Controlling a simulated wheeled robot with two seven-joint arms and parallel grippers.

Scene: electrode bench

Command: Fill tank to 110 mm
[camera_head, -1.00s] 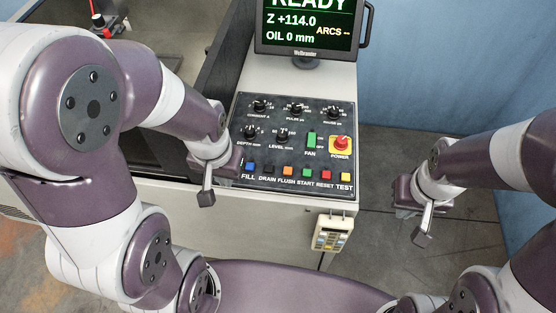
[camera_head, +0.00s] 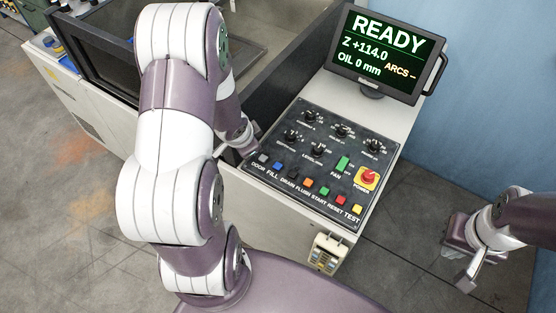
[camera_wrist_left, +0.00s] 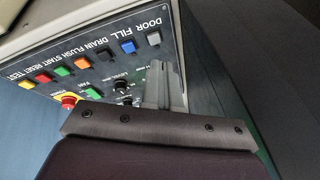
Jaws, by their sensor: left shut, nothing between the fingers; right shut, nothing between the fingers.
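The control panel (camera_head: 290,185) carries a row of labelled buttons, with the blue FILL button (camera_head: 278,166) beside the grey DOOR button (camera_head: 263,158). The LEVEL mm knob (camera_head: 318,149) sits above the row. The screen (camera_head: 380,55) reads READY, Z +114.0, OIL 0 mm. My left gripper (camera_head: 220,153) is shut and empty at the panel's left edge. In the left wrist view its fingers (camera_wrist_left: 157,70) show near the DOOR button (camera_wrist_left: 153,37), with the FILL button (camera_wrist_left: 128,46) alongside; contact cannot be told. My right gripper (camera_head: 466,284) is shut and empty, right of the console.
The dark-walled tank enclosure (camera_head: 111,76) stands at the back left, partly hidden by my left arm. The red POWER knob (camera_head: 369,175) and green FAN switch (camera_head: 342,163) are at the panel's right. A handheld keypad (camera_head: 326,252) hangs on the console's front. Floor is clear at right.

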